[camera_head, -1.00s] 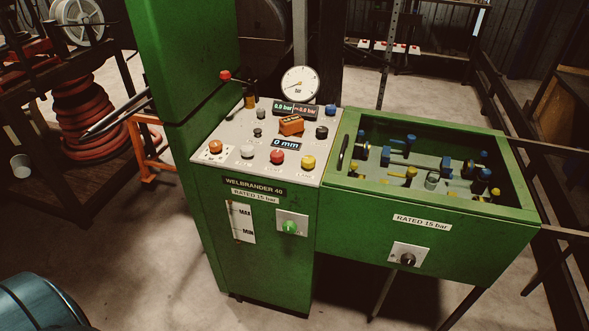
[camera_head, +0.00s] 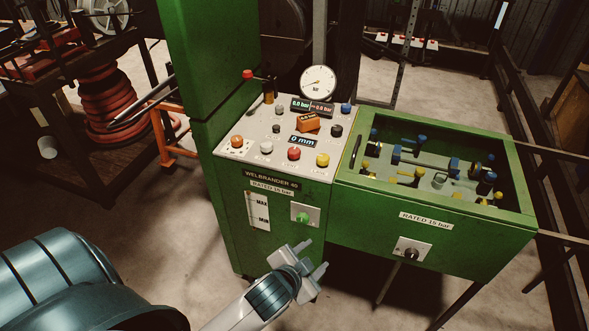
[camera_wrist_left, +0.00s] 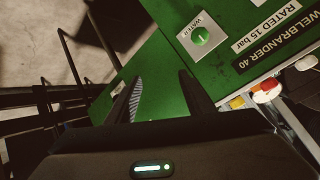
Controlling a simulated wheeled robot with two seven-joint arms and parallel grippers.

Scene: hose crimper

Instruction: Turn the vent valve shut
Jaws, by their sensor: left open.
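A small brass-coloured valve (camera_head: 268,93) stands at the back left of the sloped grey control panel. Its lever ends in a red ball (camera_head: 248,73) and points left. It looks like the vent valve, but I cannot read a label. My left gripper (camera_head: 308,262) is open and empty, low in front of the green cabinet, below and well apart from this valve. In the left wrist view its two fingers (camera_wrist_left: 160,84) are spread, with the green cabinet front beyond them. That view also shows a green knob on a plate marked WATER (camera_wrist_left: 201,36). My right gripper is out of view.
The panel holds several coloured buttons, an orange block (camera_head: 307,123) and a dial gauge (camera_head: 318,81). A tall green housing (camera_head: 208,70) rises left of the valve. A green trough (camera_head: 440,190) with pegs adjoins on the right. Open floor lies left of the cabinet.

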